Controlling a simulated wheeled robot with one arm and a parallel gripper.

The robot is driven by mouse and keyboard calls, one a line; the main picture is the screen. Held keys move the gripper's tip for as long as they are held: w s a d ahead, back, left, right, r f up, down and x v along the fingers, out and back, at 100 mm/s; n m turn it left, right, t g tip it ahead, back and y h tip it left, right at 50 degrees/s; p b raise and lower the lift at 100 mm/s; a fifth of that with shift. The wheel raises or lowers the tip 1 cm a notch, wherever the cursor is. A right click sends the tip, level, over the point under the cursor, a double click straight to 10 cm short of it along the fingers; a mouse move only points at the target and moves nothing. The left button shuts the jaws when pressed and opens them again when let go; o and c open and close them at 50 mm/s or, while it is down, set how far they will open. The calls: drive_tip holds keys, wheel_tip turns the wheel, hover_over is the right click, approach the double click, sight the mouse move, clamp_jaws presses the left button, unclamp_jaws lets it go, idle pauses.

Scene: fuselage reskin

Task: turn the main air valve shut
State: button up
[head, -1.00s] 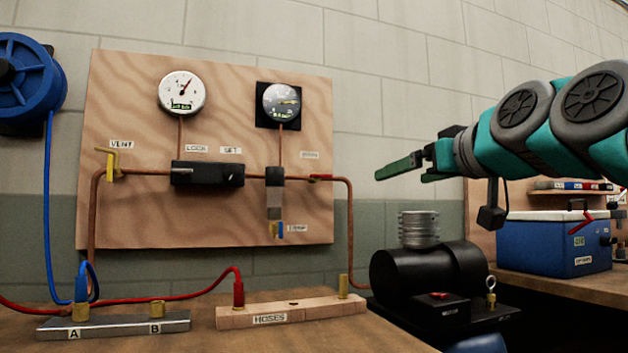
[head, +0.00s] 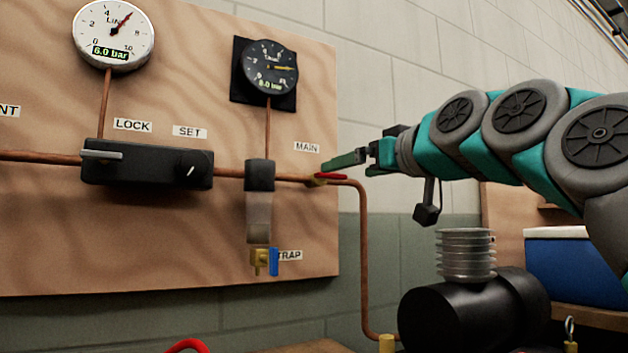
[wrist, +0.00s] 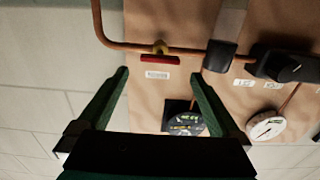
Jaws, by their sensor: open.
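The main air valve has a red handle (head: 330,176) on a brass body (head: 315,182), on the copper pipe under the MAIN label (head: 306,147). In the wrist view the red handle (wrist: 160,59) lies parallel to the pipe, in front of the brass body (wrist: 159,46). My gripper (head: 345,162) is open, with green fingers, at the right edge of the board, and overlaps the handle's area in the head view. In the wrist view the handle sits between and just beyond the fingertips of my gripper (wrist: 160,73). I cannot tell whether they touch it.
Both the white gauge (head: 114,33) and the dark gauge (head: 268,70) read 6.0 bar. The black LOCK/SET unit (head: 147,165) and the trap (head: 259,205) are left of the valve. A black compressor (head: 470,310) stands below my arm.

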sight(333, 174)
drive_tip(key=shift+p+x, duration=0.45)
drive_tip(key=shift+x, duration=3.45)
drive_tip(key=c, duration=1.2)
